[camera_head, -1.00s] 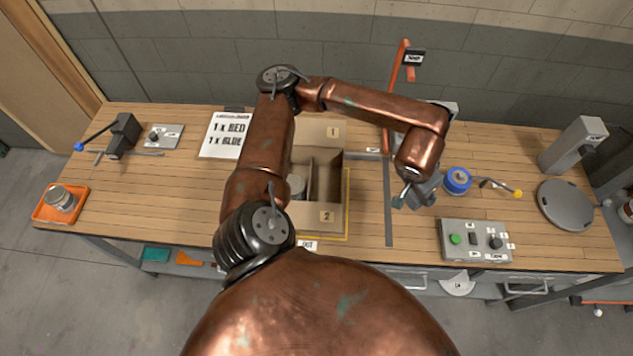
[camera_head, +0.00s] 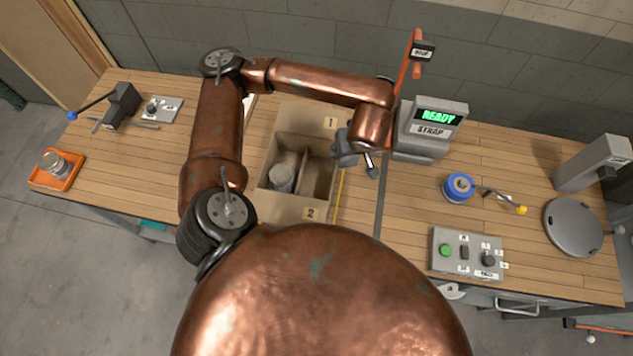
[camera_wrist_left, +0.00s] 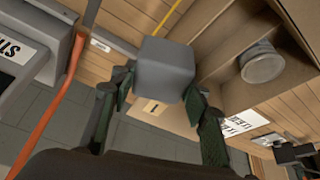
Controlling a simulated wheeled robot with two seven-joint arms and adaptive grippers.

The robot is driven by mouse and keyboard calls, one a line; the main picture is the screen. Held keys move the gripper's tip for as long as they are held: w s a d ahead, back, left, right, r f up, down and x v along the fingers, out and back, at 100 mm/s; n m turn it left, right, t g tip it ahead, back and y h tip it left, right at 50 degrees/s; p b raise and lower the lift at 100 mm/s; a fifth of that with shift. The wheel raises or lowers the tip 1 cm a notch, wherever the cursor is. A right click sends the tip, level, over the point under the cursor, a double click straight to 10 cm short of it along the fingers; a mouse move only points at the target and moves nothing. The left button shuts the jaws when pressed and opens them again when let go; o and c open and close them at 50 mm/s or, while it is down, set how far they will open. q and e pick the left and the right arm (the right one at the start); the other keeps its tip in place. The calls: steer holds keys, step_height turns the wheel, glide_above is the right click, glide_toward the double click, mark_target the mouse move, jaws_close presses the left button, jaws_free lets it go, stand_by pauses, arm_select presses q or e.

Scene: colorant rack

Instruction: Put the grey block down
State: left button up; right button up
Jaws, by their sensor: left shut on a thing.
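The grey block (camera_wrist_left: 165,68) is held between the fingers of my left gripper (camera_wrist_left: 160,110) in the left wrist view. In the head view my left gripper (camera_head: 350,150) is over the right side of the open cardboard box (camera_head: 282,208), and the block is hard to tell from the grey gripper there. The box is split by a divider, with labels 1 and 2 on its flaps. A grey can (camera_head: 281,178) stands in its left compartment and also shows in the wrist view (camera_wrist_left: 262,65). The right compartment's visible part looks empty. My right gripper is out of view.
Right of the box stand a strap machine (camera_head: 430,130) reading READY, with an orange lever (camera_head: 408,80), a blue roll (camera_head: 458,188) and a button panel (camera_head: 467,253). An orange tray (camera_head: 57,171) with a can is at the far left.

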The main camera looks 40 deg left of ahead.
arm_select(q)
steer(key=s+a+f+n+g, duration=0.3)
steer(key=s+a+n+g, duration=0.25)
steer(key=n, duration=0.75)
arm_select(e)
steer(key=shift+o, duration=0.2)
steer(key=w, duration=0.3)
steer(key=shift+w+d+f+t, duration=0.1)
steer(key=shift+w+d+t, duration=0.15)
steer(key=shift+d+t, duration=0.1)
arm_select(q)
steer(key=n, duration=0.1)
glide_toward(311, 182)
steer(key=shift+s+a+r+y+b, duration=0.15)
steer(key=shift+s+a+y+b, duration=0.15)
steer(key=shift+s+a, duration=0.3)
steer(key=shift+f, duration=0.6)
step_height(311, 182, down, 4)
steer(key=shift+r, duration=0.2)
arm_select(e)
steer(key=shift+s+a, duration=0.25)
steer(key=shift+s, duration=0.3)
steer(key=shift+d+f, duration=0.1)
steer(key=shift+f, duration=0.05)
